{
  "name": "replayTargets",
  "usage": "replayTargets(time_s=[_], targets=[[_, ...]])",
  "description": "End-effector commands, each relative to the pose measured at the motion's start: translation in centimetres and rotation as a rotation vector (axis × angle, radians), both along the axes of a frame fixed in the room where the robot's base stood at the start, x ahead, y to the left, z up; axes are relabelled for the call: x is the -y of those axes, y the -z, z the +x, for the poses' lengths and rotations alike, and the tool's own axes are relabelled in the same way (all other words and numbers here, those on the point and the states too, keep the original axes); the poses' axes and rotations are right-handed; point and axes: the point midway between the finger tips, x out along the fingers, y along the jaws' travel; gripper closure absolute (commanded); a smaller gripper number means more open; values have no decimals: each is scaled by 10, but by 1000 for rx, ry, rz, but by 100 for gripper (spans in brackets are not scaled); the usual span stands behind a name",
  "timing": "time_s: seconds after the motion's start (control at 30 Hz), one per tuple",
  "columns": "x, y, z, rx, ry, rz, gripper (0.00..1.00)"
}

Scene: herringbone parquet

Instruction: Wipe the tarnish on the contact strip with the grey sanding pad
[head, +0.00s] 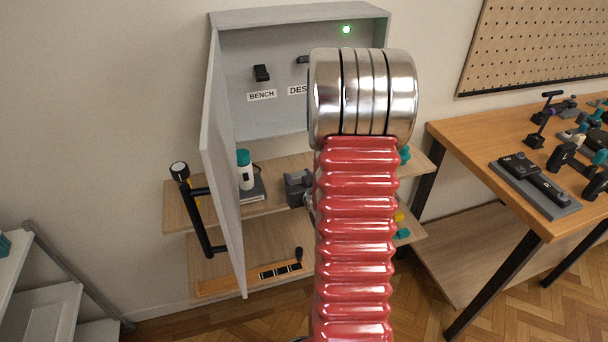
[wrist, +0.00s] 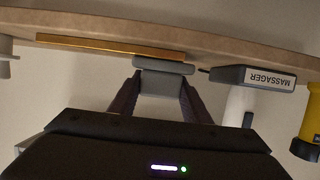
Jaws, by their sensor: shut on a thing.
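The grey sanding pad (wrist: 163,66) is between the two dark fingers of my gripper (wrist: 161,86) in the wrist view, and the gripper is shut on it. The contact strip (wrist: 100,46) is a long, thin copper-orange bar along the shelf edge in the wrist view. The pad lies against or just in front of the strip's right end; I cannot tell whether they touch. No tarnish can be made out at this angle. In the head view my red ribbed arm hides the strip and most of the gripper.
The wooden shelf (wrist: 250,48) appears upside down in the wrist view. A box labelled MASSAGER (wrist: 262,78), a white bottle (wrist: 238,108) and a yellow-black torch (wrist: 309,125) stand right of the pad there. In the head view an open cabinet door (head: 222,165) juts out left of my arm.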

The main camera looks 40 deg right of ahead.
Motion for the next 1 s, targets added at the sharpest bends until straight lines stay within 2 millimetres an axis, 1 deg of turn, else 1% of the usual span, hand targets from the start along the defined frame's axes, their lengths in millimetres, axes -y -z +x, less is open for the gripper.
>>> replayTargets(time_s=[0.1,0.17,0.2,0.23,0.27,0.37,0.8,1.0], targets=[[-10,1,0,-2,0,1,83],[-9,-3,1,0,0,0,83],[-9,-16,2,4,-1,-5,83],[-9,-23,1,5,-1,-5,83],[-10,-23,1,3,0,-3,83],[-10,-31,2,1,-3,-2,83],[-14,-71,5,2,-11,-3,83],[-15,-80,6,1,-14,-1,83]])
